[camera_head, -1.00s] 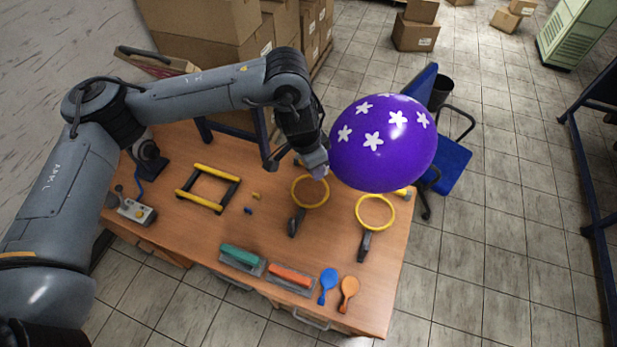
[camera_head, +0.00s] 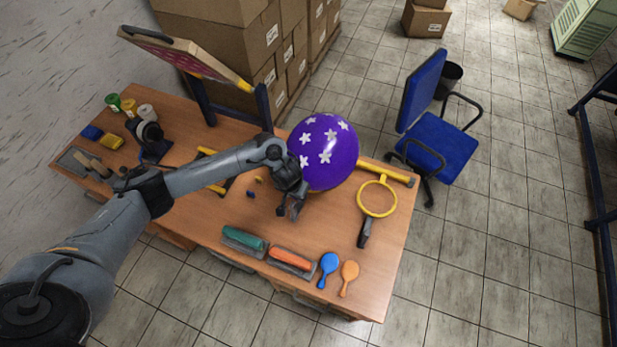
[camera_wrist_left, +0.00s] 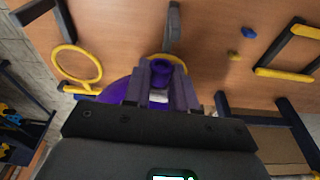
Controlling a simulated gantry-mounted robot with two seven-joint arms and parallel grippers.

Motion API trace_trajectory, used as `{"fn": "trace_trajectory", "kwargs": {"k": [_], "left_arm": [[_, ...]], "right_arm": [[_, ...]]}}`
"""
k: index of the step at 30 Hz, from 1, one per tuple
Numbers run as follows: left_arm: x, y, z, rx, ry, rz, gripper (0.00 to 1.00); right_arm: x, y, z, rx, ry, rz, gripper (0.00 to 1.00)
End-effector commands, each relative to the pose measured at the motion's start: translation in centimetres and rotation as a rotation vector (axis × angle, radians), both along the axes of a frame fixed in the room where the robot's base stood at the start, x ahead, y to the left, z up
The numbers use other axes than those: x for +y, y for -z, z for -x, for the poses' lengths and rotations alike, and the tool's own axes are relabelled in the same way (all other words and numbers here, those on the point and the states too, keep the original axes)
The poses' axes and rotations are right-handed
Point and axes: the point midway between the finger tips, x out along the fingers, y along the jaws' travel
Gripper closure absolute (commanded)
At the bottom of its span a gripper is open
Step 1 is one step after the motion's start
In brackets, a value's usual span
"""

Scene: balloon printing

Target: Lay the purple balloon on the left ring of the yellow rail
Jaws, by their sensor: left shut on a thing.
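The purple balloon (camera_head: 325,150) with white stars is inflated and appears low over the back of the table. My left gripper (camera_head: 294,190) is shut on its neck, and the fingers (camera_wrist_left: 165,88) show around the purple neck in the left wrist view. The left ring (camera_wrist_left: 165,59) is mostly hidden behind the fingers and balloon neck, its dark handle (camera_wrist_left: 173,28) sticking out. The right ring (camera_head: 378,198) is empty and in clear view. The yellow rail (camera_head: 385,172) shows only at its right end. Contact between balloon and left ring cannot be told. My right gripper is not in view.
Green (camera_head: 243,238) and orange (camera_head: 290,258) squeegee-like tools and blue (camera_head: 328,265) and orange (camera_head: 349,272) flat balloons lie along the front edge. A hinged screen frame (camera_head: 185,55) stands raised at the back left. A blue chair (camera_head: 440,145) is beyond the table.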

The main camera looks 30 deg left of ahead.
Motion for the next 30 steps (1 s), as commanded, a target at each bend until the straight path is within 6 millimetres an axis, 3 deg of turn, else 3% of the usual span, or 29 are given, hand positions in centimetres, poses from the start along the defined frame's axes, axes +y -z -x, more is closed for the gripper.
{"fn": "trace_trajectory", "kwargs": {"k": [3,10,30], "left_arm": [[1.0,1.8,1.4,0.004,-0.035,0.000,0.98],[1.9,3.1,2.4,-0.002,-0.066,0.000,0.98],[2.4,5.2,0.2,-0.002,-0.068,0.001,0.98]], "right_arm": [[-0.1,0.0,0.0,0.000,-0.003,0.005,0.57],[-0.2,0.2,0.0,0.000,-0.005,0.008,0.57],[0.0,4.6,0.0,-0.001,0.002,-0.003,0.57]]}}
